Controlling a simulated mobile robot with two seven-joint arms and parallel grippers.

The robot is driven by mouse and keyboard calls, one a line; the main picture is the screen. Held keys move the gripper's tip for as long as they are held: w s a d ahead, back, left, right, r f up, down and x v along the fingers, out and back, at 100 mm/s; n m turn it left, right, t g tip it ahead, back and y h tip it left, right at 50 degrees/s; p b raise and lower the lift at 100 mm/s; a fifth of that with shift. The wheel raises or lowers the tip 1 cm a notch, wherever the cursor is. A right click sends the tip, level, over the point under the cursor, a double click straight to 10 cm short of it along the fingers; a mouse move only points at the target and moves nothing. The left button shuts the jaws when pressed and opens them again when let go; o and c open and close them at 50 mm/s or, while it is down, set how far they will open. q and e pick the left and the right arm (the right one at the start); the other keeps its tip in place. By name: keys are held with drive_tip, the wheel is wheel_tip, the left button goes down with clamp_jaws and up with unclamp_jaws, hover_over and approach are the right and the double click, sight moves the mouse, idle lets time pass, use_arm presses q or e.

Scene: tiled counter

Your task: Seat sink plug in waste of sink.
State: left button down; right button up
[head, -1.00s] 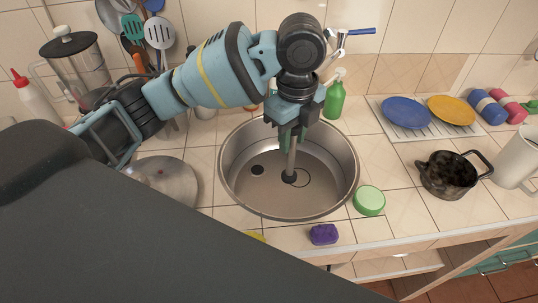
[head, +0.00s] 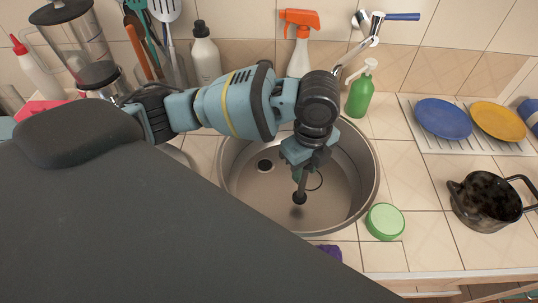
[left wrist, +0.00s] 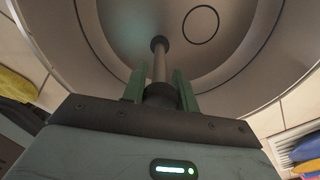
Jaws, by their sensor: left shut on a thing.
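My left gripper (head: 303,170) is over the round steel sink (head: 231,190), shut on a grey rod with a dark rounded lower end, which I take as the sink plug (head: 299,198). The plug points down, slightly tilted. It also shows between the green fingers in the left wrist view (left wrist: 159,62). A dark round opening with a pale rim, likely the waste (head: 265,165), is in the sink floor, left of and behind the plug's end. Whether the end touches the floor I cannot tell.
A green round tub (head: 385,221) stands at the sink's front right. A dark pot (head: 484,201) and plates on a rack (head: 432,140) are farther right. A green soap bottle (head: 361,95), an orange-topped sprayer (head: 299,45) and the tap (head: 372,35) are behind.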

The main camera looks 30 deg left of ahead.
use_arm(q)
drive_tip(key=shift+r, duration=0.2)
drive_tip(key=shift+w+a, duration=0.1)
drive_tip(key=shift+a, duration=0.1)
drive_tip(key=w+a+f, duration=0.2)
drive_tip(key=w+a, duration=0.1)
drive_tip(key=a, duration=0.4)
drive_tip(key=w+a+f, duration=0.2)
drive_tip(key=a+f, duration=0.1)
drive_tip(key=a, duration=0.4)
drive_tip(key=shift+w+a, duration=0.2)
drive_tip(key=shift+w, duration=0.2)
drive_tip(key=shift+f, duration=0.1)
drive_tip(key=c, duration=1.1)
unclamp_jaws()
